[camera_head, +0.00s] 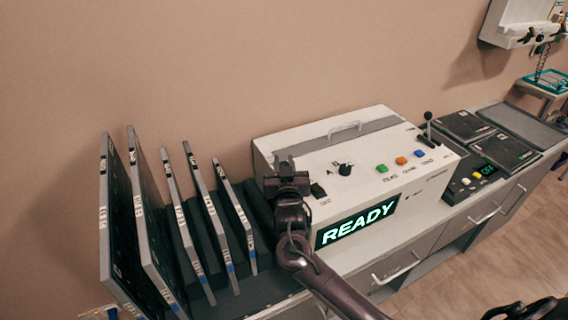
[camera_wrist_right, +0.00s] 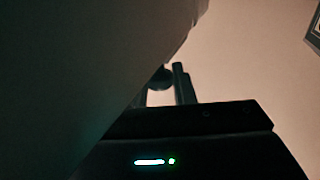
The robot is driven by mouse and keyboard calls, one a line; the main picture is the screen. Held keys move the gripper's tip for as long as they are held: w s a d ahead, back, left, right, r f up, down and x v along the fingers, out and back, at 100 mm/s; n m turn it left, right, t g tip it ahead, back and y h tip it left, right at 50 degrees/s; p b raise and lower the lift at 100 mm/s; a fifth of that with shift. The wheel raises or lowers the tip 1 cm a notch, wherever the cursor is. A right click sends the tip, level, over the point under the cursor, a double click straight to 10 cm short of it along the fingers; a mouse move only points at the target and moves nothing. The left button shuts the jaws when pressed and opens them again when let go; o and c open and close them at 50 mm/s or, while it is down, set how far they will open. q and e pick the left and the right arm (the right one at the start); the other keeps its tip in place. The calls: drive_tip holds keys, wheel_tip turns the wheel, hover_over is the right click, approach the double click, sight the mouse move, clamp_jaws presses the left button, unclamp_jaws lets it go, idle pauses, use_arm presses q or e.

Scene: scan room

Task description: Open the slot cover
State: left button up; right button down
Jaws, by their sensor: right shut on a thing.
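A white machine (camera_head: 268,143) with a lit READY screen stands on the counter. My right gripper (camera_head: 286,166) is at the strip's left end, above the machine's left edge. It is shut on what looks like part of the slot cover; the gripper hides the grip from the head camera. In the right wrist view, a small dark round part (camera_wrist_right: 160,78) shows by the fingers (camera_wrist_right: 164,88). My left gripper is not in view.
Several dark panels (camera_head: 148,215) stand upright in a rack close left of my right gripper. A black lever (camera_head: 428,127) and coloured buttons are on the machine's right. Flat dark panels (camera_head: 466,126) lie farther right. The wall is close behind.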

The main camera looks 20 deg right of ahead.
sight(273, 160)
drive_tip(key=w+b, duration=0.1)
drive_tip(key=w, duration=0.1)
drive_tip(key=w+b, duration=0.1)
drive_tip(key=w, duration=0.1)
drive_tip(key=w+b, duration=0.1)
drive_tip(key=w, duration=0.1)
drive_tip(key=shift+w+a+f, duration=0.1)
drive_tip(key=shift+a+f, duration=0.05)
drive_tip(key=shift+a, duration=0.1)
drive_tip(key=shift+w, duration=0.35)
drive_tip(key=shift+r, duration=0.2)
drive_tip(key=c, duration=1.3)
unclamp_jaws()
drive_tip(key=shift+o, duration=0.2)
drive_tip(key=shift+s, duration=0.15)
drive_tip(key=b+v, duration=0.1)
drive_tip(key=v, duration=0.6)
drive_tip(key=shift+s+a, duration=0.15)
drive_tip(key=shift+s, duration=0.15)
drive_tip(key=shift+r, duration=0.1)
